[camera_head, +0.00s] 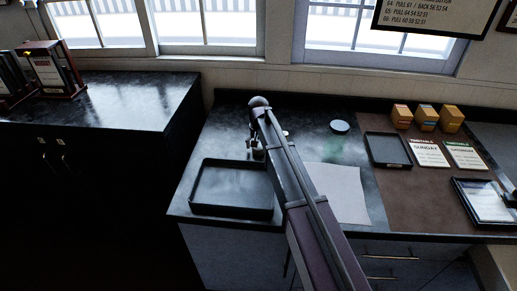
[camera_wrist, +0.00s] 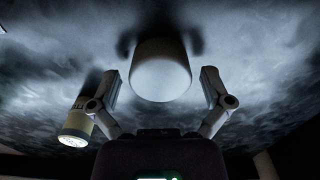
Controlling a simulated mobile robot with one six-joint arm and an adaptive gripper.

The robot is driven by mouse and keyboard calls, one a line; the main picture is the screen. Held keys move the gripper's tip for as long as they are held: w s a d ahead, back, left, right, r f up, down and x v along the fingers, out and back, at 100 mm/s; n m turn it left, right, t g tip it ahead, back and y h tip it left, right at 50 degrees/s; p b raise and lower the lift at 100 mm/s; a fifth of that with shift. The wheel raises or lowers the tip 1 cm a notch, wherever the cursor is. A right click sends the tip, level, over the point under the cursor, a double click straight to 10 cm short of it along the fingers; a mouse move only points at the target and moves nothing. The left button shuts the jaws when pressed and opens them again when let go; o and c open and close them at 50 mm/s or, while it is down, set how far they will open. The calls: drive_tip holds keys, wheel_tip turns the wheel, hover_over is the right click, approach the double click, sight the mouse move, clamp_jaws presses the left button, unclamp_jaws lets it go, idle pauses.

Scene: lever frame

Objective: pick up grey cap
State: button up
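A short, light grey cylinder (camera_wrist: 160,72), which looks like the grey cap, is between my gripper's fingers in the wrist view. My gripper (camera_wrist: 161,88) is open, with a dark gap on each side of the cylinder. In the head view my gripper (camera_head: 256,148) is low over the dark counter, behind the black tray. My arm hides much of that spot, so I cannot clearly make out the cap there. A second cylinder with a yellowish body and a bright end (camera_wrist: 75,125) is beside the left finger in the wrist view.
The black tray (camera_head: 232,212) is in front of my gripper. A round blue-grey disc (camera_head: 340,127) lies right of my arm, behind a white sheet (camera_head: 347,194). Yellow boxes (camera_head: 426,118), cards and a small dark tray (camera_head: 388,165) are farther right. Windows are behind.

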drive_tip(key=c, duration=0.6)
drive_tip(key=shift+o, duration=0.2)
drive_tip(key=shift+r, duration=0.15)
wheel_tip(320, 180, up, 10)
drive_tip(key=p, duration=1)
